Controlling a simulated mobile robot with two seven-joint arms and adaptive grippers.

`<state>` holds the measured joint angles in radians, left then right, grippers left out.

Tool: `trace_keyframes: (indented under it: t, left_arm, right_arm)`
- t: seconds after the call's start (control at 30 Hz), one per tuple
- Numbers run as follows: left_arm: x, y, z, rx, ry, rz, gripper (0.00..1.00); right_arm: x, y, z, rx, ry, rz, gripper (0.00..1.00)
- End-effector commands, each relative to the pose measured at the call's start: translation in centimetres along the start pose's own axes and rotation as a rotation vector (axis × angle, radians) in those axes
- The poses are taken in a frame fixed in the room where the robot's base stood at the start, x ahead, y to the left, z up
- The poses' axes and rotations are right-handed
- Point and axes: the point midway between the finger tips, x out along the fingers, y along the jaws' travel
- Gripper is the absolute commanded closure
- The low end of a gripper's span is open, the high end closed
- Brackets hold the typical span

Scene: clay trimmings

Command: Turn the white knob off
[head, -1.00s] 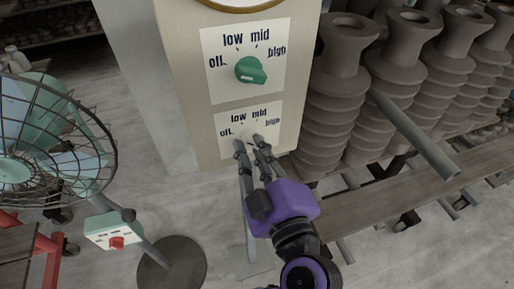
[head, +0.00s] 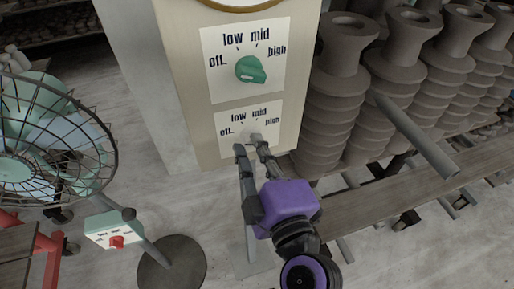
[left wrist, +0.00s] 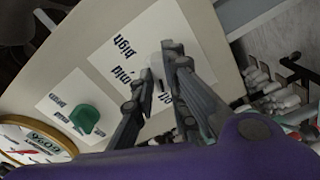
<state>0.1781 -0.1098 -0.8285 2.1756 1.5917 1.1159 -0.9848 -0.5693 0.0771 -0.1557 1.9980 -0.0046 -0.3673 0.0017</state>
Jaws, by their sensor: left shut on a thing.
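The white knob (head: 246,132) is on the lower white dial plate, marked off, low, mid and high, on the front of a cream cabinet. It is small and pale against the plate, and my fingers partly cover it. I cannot tell which mark it points to. In the left wrist view the white knob (left wrist: 157,67) shows between my fingertips. My left gripper (head: 248,145), with a purple body and grey fingers, is shut on the white knob from below and in front. It also shows in the left wrist view (left wrist: 155,76). My right gripper is not in view.
A green knob (head: 250,69) is on the upper dial plate, with a round clock (left wrist: 38,140) beyond it. A caged fan (head: 50,140) with a red-knobbed control box (head: 115,230) stands at left. Stacked grey clay pieces (head: 345,95) and a wooden shelf (head: 400,190) crowd the right.

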Motion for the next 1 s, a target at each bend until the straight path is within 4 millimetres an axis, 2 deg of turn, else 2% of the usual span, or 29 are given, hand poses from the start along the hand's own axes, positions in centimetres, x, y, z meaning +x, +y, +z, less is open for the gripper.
trace_keyframes:
  t: [0.17,0.2,0.3,0.53,0.63,0.87,1.0]
  left_arm:
    - [0.0,0.0,0.0,-0.002,-0.001,-0.001,1.00]
    - [0.0,0.0,0.0,-0.002,-0.001,-0.001,0.82]
    - [0.0,0.0,0.0,-0.002,-0.001,-0.001,0.68]
    - [0.0,0.0,0.0,-0.001,-0.001,0.000,0.68]
    - [0.0,0.0,0.0,-0.001,0.000,0.000,0.68]
    - [0.0,0.0,0.0,0.012,0.000,0.001,0.68]
    - [0.0,0.1,0.0,0.095,0.000,0.004,0.68]
  right_arm:
    - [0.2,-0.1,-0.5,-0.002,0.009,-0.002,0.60]
    - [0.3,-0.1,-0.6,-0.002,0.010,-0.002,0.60]
    - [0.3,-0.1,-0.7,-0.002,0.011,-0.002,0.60]
    - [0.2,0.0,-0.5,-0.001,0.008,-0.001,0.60]
    - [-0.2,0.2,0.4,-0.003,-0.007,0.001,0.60]
    - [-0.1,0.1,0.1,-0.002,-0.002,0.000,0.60]
    - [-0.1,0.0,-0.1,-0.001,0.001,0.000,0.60]
